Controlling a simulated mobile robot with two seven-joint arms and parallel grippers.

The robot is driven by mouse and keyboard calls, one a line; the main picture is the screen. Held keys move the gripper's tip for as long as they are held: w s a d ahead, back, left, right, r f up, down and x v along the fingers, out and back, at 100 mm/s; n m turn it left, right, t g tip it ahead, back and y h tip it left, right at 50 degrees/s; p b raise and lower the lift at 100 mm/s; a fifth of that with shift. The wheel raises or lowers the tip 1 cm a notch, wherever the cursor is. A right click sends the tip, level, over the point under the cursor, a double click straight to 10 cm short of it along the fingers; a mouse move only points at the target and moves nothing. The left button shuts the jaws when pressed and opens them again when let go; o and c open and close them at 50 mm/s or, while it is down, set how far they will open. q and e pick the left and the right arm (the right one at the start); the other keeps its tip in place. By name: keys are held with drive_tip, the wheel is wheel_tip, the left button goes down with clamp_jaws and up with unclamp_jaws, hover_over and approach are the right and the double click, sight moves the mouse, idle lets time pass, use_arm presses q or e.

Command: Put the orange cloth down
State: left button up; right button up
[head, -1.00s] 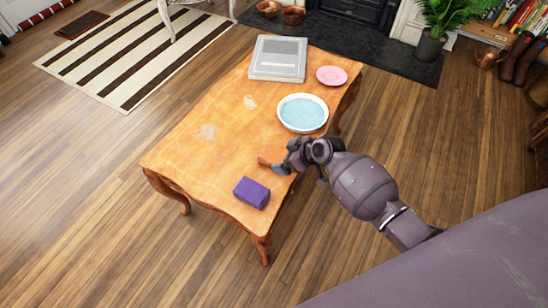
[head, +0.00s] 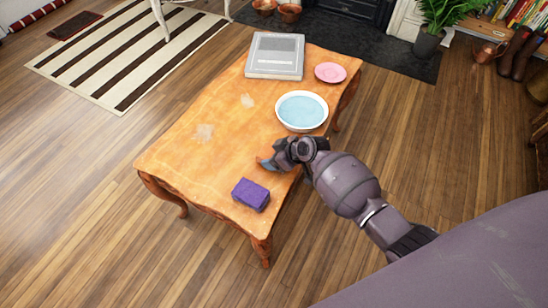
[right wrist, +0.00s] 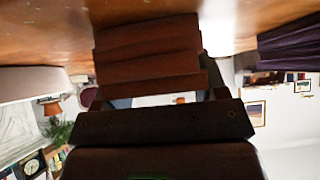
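The orange cloth (right wrist: 148,45) shows in the right wrist view as a folded, dark orange-brown slab between my fingers, close against the tabletop. In the head view, only a small orange edge of it shows at the tip of my right gripper (head: 268,162). My right gripper appears shut on the cloth, low over the right edge of the wooden table (head: 190,160). I cannot tell whether the cloth rests on the wood. My left gripper is not in view.
Pale smudges (head: 204,133) mark the otherwise clear left tabletop.

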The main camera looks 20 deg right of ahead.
drive_tip(key=shift+c, duration=1.3)
drive_tip(key=shift+r, duration=0.1)
